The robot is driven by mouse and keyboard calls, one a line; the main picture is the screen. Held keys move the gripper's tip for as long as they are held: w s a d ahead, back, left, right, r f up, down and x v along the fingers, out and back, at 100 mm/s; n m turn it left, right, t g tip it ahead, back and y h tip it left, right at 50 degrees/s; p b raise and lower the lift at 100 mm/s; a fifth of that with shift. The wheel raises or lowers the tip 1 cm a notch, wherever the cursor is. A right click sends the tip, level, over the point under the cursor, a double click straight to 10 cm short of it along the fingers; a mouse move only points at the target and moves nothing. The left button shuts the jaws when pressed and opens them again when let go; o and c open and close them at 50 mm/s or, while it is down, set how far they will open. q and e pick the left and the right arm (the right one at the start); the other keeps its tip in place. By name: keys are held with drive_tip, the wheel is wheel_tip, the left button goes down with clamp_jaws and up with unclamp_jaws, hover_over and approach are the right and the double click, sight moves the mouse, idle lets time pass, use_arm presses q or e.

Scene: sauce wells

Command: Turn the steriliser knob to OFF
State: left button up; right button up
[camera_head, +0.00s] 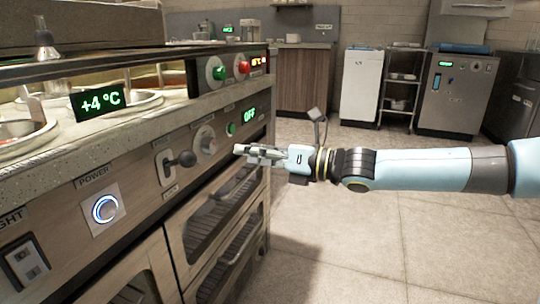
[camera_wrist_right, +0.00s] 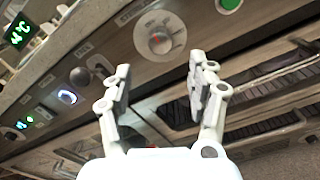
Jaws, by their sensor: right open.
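The steriliser knob (camera_head: 205,140) is a round grey dial on the counter's front panel; its pointer angle is hard to read in the head view. In the right wrist view the knob (camera_wrist_right: 160,38) shows a small reddish mark and lies just beyond the fingertips. A green lit OFF display (camera_head: 250,115) and a green lamp (camera_head: 231,129) are up and right of it. My right gripper (camera_head: 240,153) is open and empty, pointing at the panel, right of and slightly below the knob, apart from it. The gripper (camera_wrist_right: 160,68) has both fingers spread. My left gripper is out of view.
A black-knobbed lever (camera_head: 180,160) sits left of the knob, with a lit blue power button (camera_head: 105,208) further left. Oven doors with racks (camera_head: 215,215) are below. Green and red knobs (camera_head: 219,73) stand above on the counter. The tiled floor (camera_head: 350,240) is clear.

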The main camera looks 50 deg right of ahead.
drive_tip(key=shift+v, duration=1.85)
